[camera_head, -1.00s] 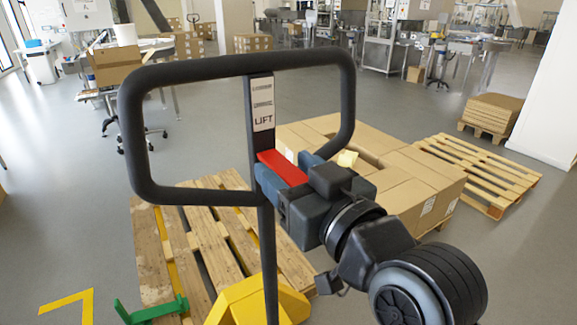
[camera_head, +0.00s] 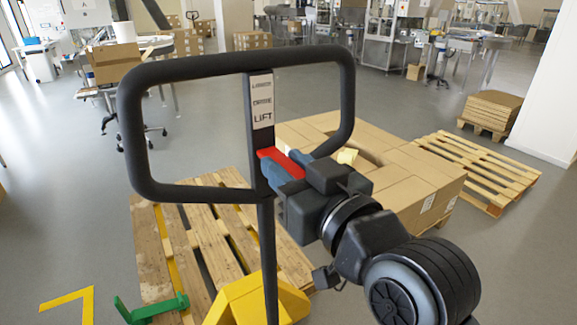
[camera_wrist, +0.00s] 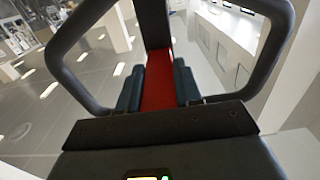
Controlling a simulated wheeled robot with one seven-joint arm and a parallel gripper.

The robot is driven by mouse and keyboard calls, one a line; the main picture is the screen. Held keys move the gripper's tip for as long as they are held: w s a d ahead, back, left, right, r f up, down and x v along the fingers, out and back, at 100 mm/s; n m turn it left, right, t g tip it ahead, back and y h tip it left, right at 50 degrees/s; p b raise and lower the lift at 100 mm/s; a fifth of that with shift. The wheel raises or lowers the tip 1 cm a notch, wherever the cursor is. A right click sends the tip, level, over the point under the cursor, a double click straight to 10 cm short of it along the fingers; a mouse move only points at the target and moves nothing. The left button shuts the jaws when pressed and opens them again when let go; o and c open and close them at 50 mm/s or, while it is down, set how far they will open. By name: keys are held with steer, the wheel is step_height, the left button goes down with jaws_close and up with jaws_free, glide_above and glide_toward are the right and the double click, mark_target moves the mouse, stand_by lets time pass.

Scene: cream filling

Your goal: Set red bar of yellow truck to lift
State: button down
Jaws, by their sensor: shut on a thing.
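The yellow truck (camera_head: 262,300) has a dark loop handle (camera_head: 236,68) standing upright, with a label on its stem (camera_head: 262,102) reading LIFT lowest, just above the red bar (camera_head: 281,162). The red bar sticks out from the stem toward the right. My gripper (camera_head: 287,168) comes in from the lower right with its blue fingers on either side of the bar. In the wrist view the red bar (camera_wrist: 158,82) lies between the two fingers, and my gripper (camera_wrist: 158,92) is shut on it. Part of the bar is hidden by the fingers in the head view.
A wooden pallet (camera_head: 160,250) lies under the truck at the left. A stack of cardboard boxes (camera_head: 425,182) stands behind my gripper, with an empty pallet (camera_head: 480,170) to its right. A green bracket (camera_head: 150,310) is at lower left. Grey floor is open around them.

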steer(key=f+b, duration=0.1)
steer(key=b, duration=0.2)
steer(key=shift+t+y, duration=0.3)
steer(key=t+y+b, duration=0.1)
steer(key=b, duration=0.3)
steer(key=f+t+b, duration=0.1)
steer(key=b, duration=0.4)
steer(key=shift+w+a+f+t+y, duration=0.1)
steer(key=shift+f+t+y, duration=0.2)
steer(key=shift+y, duration=0.1)
steer(key=shift+r, duration=0.2)
steer(key=c, duration=0.8)
jaws_free()
steer(key=shift+f, duration=0.1)
steer(key=shift+o, duration=0.2)
steer(key=b+v, duration=0.1)
steer(key=v, duration=0.6)
steer(key=shift+s+b, duration=0.3)
steer(key=shift+b, duration=0.05)
